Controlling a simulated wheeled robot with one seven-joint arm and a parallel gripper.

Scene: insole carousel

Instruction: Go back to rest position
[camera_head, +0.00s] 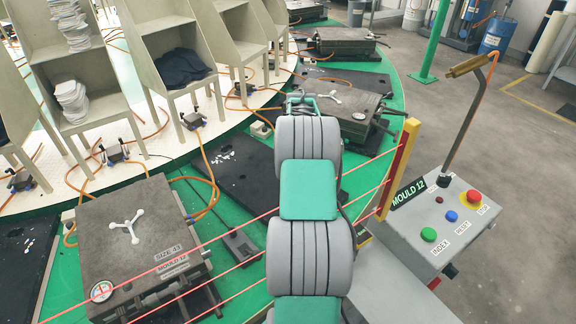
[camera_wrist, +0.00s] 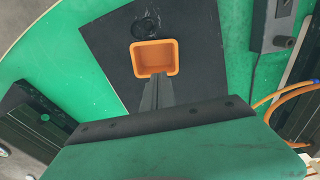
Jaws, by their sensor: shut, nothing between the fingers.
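My gripper (camera_wrist: 158,82) shows in the wrist view as two thin dark fingers, closed together, reaching up from a dark bar and a green body. No object sits between them. An orange square open-topped piece (camera_wrist: 154,58) lies just past the fingertips over a black plate (camera_wrist: 107,45); I cannot tell whether the fingers touch it. In the head view my grey and green arm stretches away over the green turntable (camera_head: 395,165), and its far end hides the gripper's fingers.
A closed mould (camera_head: 137,240) marked Mould 12 is left of my arm, another mould (camera_head: 345,108) beyond it. Red beam lines cross to a yellow post (camera_head: 400,165). A control box (camera_head: 440,225) with buttons and a bent lamp-like pole stands right. Shelves (camera_head: 170,45) stand left.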

